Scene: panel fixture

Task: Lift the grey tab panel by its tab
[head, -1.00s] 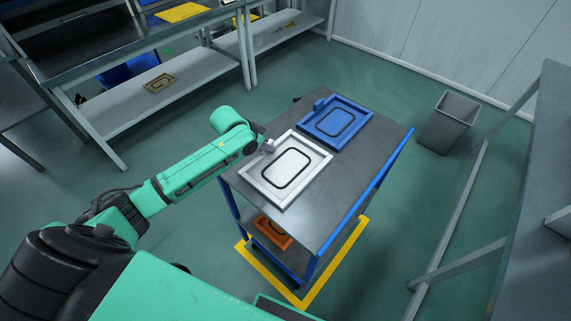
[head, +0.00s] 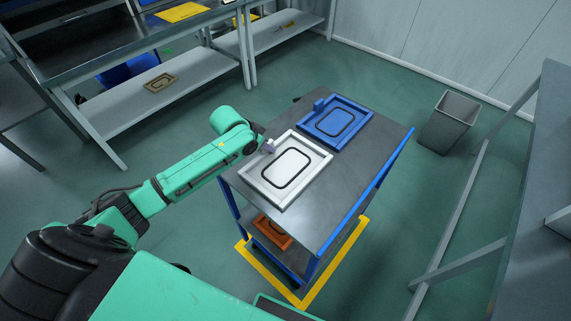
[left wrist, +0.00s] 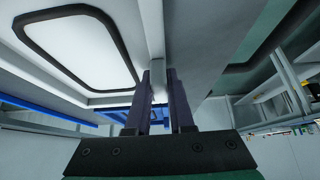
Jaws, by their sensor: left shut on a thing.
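The grey tab panel (head: 286,168) is a pale frame with a white centre and a black rounded outline, lying on the cart top. Its small tab stands at its left far corner. My left gripper (head: 266,146) reaches in from the left to this tab. In the left wrist view, the two dark fingers of my left gripper (left wrist: 162,98) stand on either side of the tab (left wrist: 156,55) and are shut on it. The panel (left wrist: 82,48) fills the upper left there. The panel appears to lie on the cart; any small gap beneath is hidden. My right gripper is not in view.
A blue panel (head: 337,122) with its own tab lies behind on the cart top (head: 318,207). An orange panel (head: 272,231) is on the lower shelf. A grey bin (head: 448,122) stands at right. Shelving (head: 150,88) stands at the back left. The cart's near right top is clear.

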